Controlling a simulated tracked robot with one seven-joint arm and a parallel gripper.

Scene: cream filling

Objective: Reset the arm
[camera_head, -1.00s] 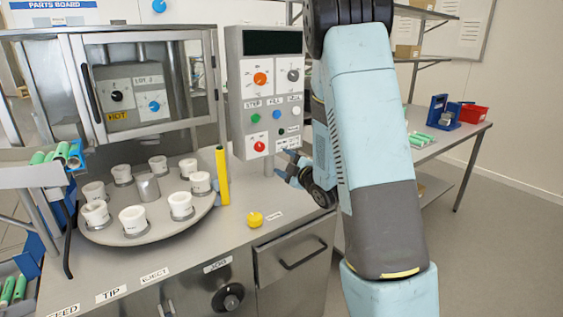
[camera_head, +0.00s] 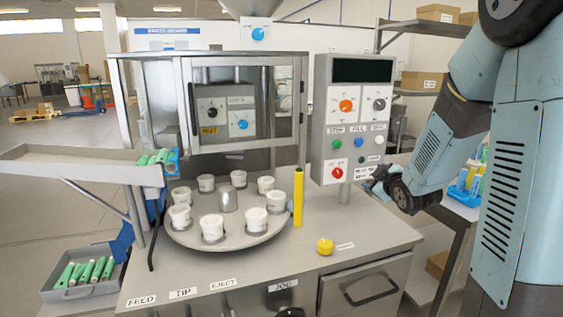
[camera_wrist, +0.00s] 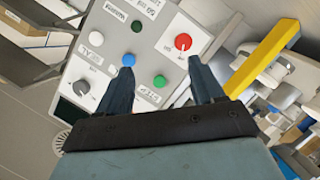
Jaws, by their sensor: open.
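My arm reaches in from the right in the head view. My gripper (camera_head: 374,186) is beside the lower right of the control panel (camera_head: 352,118). In the wrist view my gripper (camera_wrist: 158,80) has its two dark fingers spread with nothing between them. The panel fills the background there, with a blue button (camera_wrist: 128,60), a green button (camera_wrist: 159,81) and a red knob (camera_wrist: 182,41). The gap between fingertips and panel cannot be judged exactly.
A round turntable (camera_head: 228,244) carries several white cups beside a yellow post (camera_head: 298,196). A yellow button (camera_head: 325,246) sits on the bench front. A feed tray (camera_head: 85,165) and a grey bin (camera_head: 83,284) of green tubes are at left. Shelves stand behind my arm.

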